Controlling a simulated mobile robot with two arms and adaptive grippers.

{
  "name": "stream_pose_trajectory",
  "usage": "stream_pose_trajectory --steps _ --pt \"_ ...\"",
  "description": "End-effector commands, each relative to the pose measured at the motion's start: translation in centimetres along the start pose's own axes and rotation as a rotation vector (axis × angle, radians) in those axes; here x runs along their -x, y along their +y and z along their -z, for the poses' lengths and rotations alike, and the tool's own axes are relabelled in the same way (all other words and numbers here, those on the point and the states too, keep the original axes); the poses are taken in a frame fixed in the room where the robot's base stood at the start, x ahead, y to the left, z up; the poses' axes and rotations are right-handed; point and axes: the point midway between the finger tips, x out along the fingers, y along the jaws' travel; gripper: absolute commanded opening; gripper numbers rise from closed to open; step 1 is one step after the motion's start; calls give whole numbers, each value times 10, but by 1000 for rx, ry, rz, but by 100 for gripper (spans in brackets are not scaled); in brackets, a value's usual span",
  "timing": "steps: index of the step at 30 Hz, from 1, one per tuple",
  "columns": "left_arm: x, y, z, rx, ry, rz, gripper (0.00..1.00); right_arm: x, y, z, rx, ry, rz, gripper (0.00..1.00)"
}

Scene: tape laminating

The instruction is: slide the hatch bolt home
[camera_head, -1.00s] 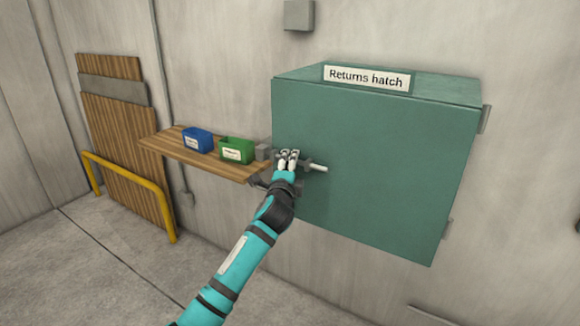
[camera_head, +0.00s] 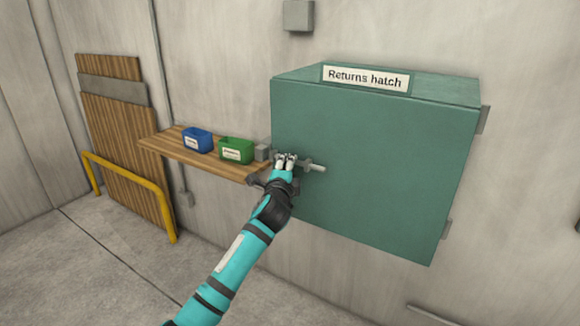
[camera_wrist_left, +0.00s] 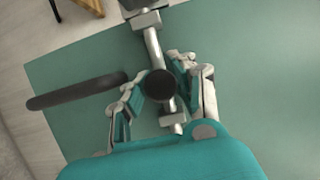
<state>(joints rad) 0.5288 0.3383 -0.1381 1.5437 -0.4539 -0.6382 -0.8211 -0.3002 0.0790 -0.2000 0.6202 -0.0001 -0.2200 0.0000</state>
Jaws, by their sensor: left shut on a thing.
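The teal returns hatch (camera_head: 375,165) is closed flat at the wall. A pale metal bolt (camera_head: 317,168) lies across its left side, with its right end sticking out past my gripper. My left gripper (camera_head: 285,160) is at the hatch's left edge, shut on the bolt's knob. In the left wrist view, the dark round knob (camera_wrist_left: 160,85) sits between the fingers, with the bolt rod (camera_wrist_left: 152,45) running up toward a grey block at the top edge. The fingers hide the bolt's left end in the head view. My right gripper is out of view.
A wooden shelf (camera_head: 165,149) with a blue bin (camera_head: 197,140) and a green bin (camera_head: 236,150) is left of the hatch. A grey block (camera_head: 262,152) stands between shelf and hatch. A dark bar (camera_wrist_left: 75,92) passes left of my fingers. A yellow rail (camera_head: 130,180) is farther left.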

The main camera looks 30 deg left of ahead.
Motion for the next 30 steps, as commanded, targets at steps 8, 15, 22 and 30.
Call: stream_pose_trajectory --steps 8,15,22,30 --pt "-13 0 -36 -3 -6 -3 0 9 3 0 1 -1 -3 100" --pt "-13 0 -36 -3 -8 -3 25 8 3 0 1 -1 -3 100" --pt "-13 0 -35 -3 -6 -2 52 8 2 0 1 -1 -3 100" --pt "-12 0 -34 -2 -5 -1 52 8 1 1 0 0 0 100"
